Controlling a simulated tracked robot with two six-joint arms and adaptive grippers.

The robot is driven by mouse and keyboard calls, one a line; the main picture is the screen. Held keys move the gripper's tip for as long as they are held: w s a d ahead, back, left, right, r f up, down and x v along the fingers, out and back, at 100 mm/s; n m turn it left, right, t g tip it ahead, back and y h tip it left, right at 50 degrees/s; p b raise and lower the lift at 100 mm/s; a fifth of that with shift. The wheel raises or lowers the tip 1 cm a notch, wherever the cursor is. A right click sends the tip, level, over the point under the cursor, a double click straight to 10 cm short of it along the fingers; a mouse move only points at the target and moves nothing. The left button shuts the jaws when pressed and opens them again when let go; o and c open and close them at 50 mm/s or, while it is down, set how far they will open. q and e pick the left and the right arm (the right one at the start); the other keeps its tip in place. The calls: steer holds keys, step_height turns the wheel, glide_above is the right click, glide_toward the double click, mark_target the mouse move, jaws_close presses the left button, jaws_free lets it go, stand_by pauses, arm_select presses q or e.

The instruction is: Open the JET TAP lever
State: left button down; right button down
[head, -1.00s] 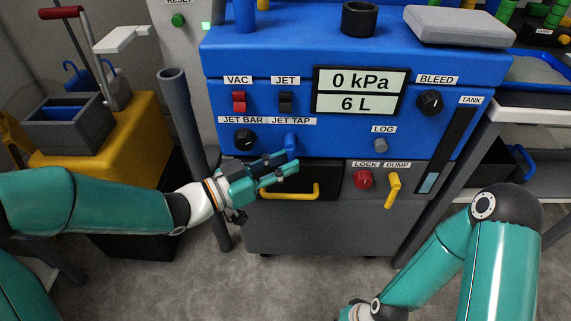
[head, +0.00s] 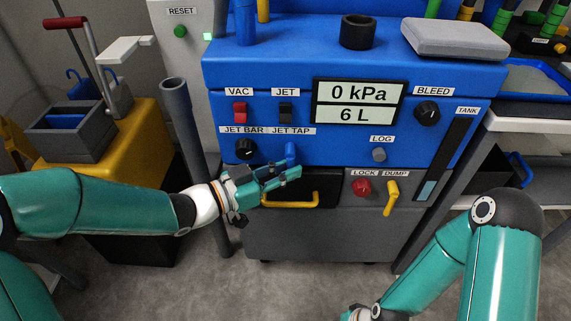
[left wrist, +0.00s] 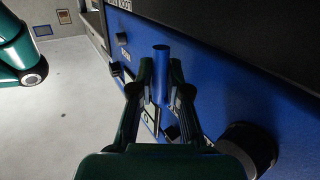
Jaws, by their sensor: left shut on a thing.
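The JET TAP lever (head: 291,153) is a blue upright handle below its label on the blue front panel. My left gripper (head: 285,176) is at the lever, its fingers in front of the panel just above the drawer's yellow handle. In the left wrist view the blue lever (left wrist: 161,68) stands up between the two fingertips of my left gripper (left wrist: 160,88), which is shut on it. The lower part of the lever is hidden by the fingers in the head view.
The JET BAR knob (head: 246,149) is just left of the lever. A yellow drawer handle (head: 291,204) is close below the fingers. The red LOCK button (head: 361,187) and yellow DUMP lever (head: 391,197) are to the right. A grey pipe (head: 184,135) stands left of the machine.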

arm_select(q)
steer(key=shift+a, duration=0.15)
arm_select(e)
steer(key=shift+r, duration=0.65)
arm_select(q)
steer(key=c, duration=1.4)
jaws_free()
steer(key=v, duration=1.2)
steer(key=shift+r, duration=0.2)
